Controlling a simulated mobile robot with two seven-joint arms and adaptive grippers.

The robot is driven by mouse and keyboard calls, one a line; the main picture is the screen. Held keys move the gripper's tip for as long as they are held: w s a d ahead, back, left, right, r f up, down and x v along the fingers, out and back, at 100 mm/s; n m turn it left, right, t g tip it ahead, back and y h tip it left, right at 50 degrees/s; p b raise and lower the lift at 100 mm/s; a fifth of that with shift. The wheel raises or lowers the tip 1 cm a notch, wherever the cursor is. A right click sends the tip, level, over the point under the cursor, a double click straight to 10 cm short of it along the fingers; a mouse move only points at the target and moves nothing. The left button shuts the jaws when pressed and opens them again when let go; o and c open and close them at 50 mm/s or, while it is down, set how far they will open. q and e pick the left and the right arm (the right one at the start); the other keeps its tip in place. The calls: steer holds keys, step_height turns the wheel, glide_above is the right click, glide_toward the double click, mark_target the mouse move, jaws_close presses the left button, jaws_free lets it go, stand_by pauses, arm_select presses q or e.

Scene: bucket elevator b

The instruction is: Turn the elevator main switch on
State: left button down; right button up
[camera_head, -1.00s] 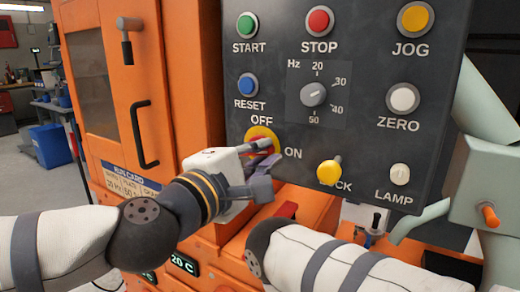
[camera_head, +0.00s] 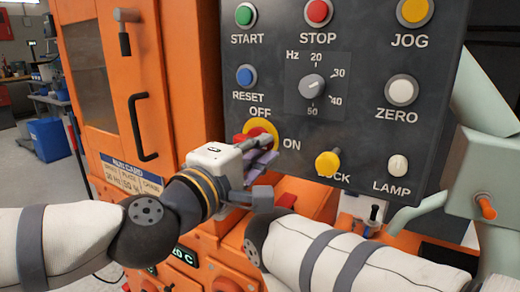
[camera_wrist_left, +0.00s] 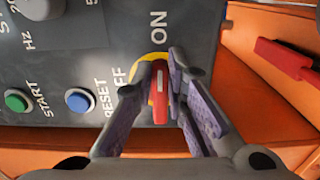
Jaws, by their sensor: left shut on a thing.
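The main switch (camera_head: 262,130) is a red handle on a yellow disc, on the dark control panel between the OFF and ON labels. My left gripper (camera_head: 264,160) is at the switch, and its fingers cover part of it. In the left wrist view the red handle (camera_wrist_left: 160,95) sits between the fingers of my left gripper (camera_wrist_left: 163,75), which is shut on it. The handle's white mark lies in line with the ON label there. My right gripper is out of view; only part of my right arm shows.
The control panel (camera_head: 350,125) also bears START, STOP, JOG, RESET and ZERO buttons, a Hz dial (camera_head: 312,86), a yellow LOCK knob (camera_head: 327,163) and a LAMP (camera_head: 398,165). An orange cabinet (camera_head: 185,80) stands left. A red handle (camera_wrist_left: 285,60) shows right in the wrist view.

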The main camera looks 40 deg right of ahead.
arm_select(q)
steer(key=c, duration=1.6)
jaws_free()
steer(key=v, duration=1.2)
steer(key=shift+f, duration=0.1)
